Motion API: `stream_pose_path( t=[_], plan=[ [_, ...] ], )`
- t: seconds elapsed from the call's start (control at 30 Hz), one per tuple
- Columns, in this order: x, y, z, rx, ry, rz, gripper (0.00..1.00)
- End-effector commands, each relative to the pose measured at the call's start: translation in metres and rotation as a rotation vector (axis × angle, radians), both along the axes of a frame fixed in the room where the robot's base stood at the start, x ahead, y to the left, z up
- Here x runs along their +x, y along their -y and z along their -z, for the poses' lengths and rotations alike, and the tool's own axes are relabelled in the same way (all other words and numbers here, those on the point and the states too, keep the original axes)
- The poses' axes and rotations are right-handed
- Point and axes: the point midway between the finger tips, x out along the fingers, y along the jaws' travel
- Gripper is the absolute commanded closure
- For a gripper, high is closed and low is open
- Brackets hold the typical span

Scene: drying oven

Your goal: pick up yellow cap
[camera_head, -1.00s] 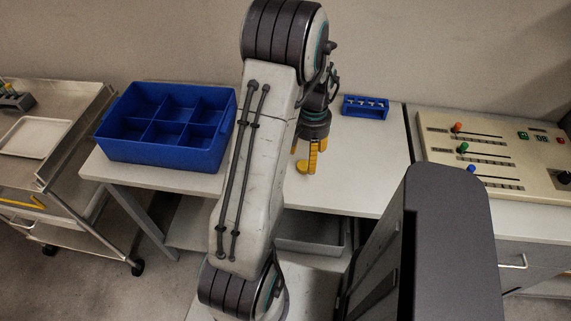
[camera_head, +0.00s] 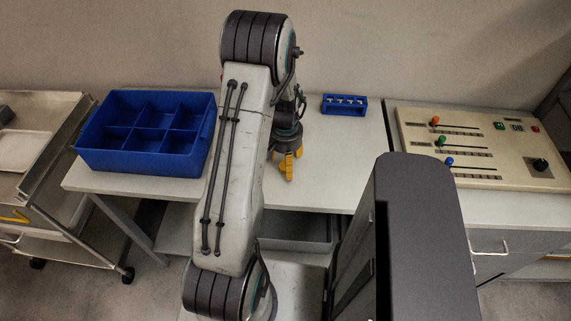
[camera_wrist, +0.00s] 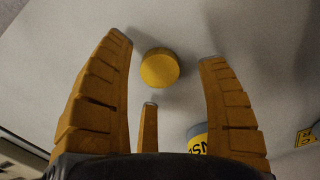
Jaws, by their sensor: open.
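The yellow cap (camera_wrist: 160,69) is a round disc lying on the pale table top in the wrist view. My gripper (camera_wrist: 165,49) has orange-yellow fingers, spread open. In the wrist view the cap appears between the left and right fingertips, with a gap on each side, and a shorter third finger is below it. Nothing is held. In the head view my gripper (camera_head: 287,165) points down over the table near its front edge. I cannot make out the cap there; the fingers seem to hide it.
A blue divided crate (camera_head: 146,172) stands left on the table (camera_head: 340,175). A small blue rack (camera_head: 344,111) is at the back. A control panel (camera_head: 482,148) with coloured sliders is right. A metal trolley (camera_head: 75,215) stands far left. A labelled blue-grey item (camera_wrist: 197,130) is partly hidden.

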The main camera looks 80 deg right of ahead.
Motion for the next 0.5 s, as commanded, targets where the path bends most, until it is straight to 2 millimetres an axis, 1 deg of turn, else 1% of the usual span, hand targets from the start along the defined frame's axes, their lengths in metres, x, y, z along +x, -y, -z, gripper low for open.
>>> stream_pose_path(
  t=[0.1, 0.2, 0.5],
  plan=[
    [0.000, -0.001, 0.010, 0.002, 0.000, 0.000, 0.32],
    [0.000, 0.000, 0.014, 0.000, 0.000, 0.000, 0.32],
    [0.000, 0.000, 0.015, 0.000, 0.000, 0.000, 0.32]
  ],
)
